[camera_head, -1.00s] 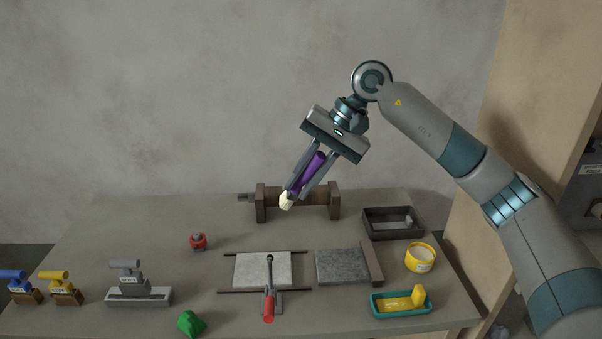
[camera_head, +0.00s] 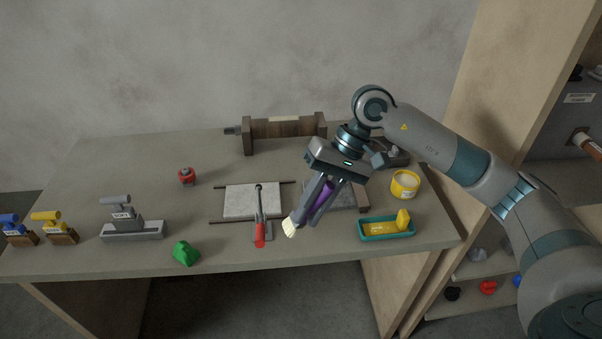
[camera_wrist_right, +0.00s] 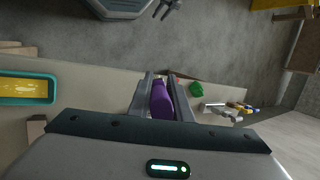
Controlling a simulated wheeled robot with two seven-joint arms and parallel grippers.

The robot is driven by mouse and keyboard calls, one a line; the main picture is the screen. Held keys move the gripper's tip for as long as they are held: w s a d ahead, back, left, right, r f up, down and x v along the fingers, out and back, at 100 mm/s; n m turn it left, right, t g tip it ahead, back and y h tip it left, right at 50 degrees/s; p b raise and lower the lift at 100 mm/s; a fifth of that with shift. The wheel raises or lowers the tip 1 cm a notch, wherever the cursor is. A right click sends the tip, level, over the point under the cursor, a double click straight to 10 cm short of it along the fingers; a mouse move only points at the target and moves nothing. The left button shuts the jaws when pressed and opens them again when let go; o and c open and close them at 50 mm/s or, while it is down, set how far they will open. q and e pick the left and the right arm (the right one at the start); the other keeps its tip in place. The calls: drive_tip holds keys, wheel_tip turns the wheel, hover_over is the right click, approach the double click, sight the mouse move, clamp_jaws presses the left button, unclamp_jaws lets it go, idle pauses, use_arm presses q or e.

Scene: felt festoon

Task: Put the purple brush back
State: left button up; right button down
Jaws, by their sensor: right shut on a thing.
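The purple brush (camera_head: 322,200) has a purple handle and pale cream bristles (camera_head: 290,227). My right gripper (camera_head: 310,209) is shut on its handle and holds it tilted above the table, bristles pointing down and to the left. The purple handle (camera_wrist_right: 161,100) also shows between the two fingers in the right wrist view. In the head view the gripper hangs in front of a grey slab (camera_head: 345,203), which it partly hides. My left gripper is not in view.
On the table (camera_head: 120,180) stand a teal tray (camera_head: 370,237) with yellow content, a yellow tub (camera_head: 404,185), a red-handled lever (camera_head: 260,232), a green lump (camera_head: 186,253), a wooden roller (camera_head: 285,129) and labelled stamp-like tools (camera_head: 131,231). A shelf unit (camera_head: 500,130) stands at the right.

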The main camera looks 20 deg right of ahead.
use_arm(q)
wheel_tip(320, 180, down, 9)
drive_tip(key=b, duration=0.9)
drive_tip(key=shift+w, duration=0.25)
use_arm(e)
drive_tip(key=s+f+n, duration=0.1)
drive_tip(key=s+f, duration=0.3)
drive_tip(key=f, duration=0.8)
drive_tip(key=shift+f+g, duration=0.25)
drive_tip(key=shift+g, duration=0.05)
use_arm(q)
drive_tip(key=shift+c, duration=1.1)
